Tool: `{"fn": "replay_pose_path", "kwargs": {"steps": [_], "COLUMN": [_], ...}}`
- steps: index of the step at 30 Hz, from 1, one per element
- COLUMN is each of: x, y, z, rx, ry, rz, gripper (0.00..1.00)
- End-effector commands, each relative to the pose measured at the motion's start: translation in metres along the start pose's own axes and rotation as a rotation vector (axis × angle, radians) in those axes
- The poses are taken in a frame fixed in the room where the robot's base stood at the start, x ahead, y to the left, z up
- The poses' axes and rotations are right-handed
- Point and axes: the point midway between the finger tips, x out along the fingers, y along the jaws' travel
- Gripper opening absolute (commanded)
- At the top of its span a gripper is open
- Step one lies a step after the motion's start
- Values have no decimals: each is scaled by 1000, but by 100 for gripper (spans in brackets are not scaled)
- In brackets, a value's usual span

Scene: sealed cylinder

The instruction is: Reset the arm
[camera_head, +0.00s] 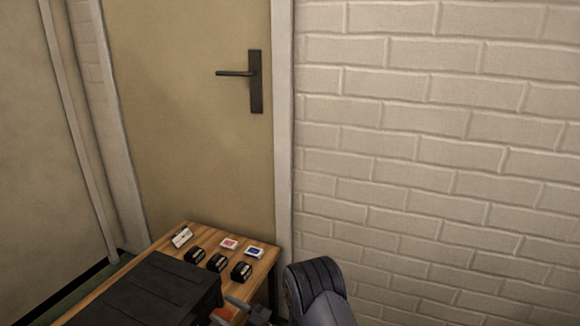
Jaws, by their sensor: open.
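My arm (318,292) rises from the bottom edge, right of the wooden table.
The wooden table (117,279) stands before a tan door (190,120) with a black handle (255,82). It bears a large dark box (150,290), several small black items (218,262), and white, red and blue pieces (254,252). A brick wall (440,150) is at right.

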Motion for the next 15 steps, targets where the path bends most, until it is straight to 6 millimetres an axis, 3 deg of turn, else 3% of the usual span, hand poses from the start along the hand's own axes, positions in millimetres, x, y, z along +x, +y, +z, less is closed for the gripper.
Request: {"fn": "replay_pose_path", "kwargs": {"steps": [15], "x": [12], "y": [0], "z": [-12], "rx": [-1], "ry": [-182], "rz": [0], "gripper": [53]}}
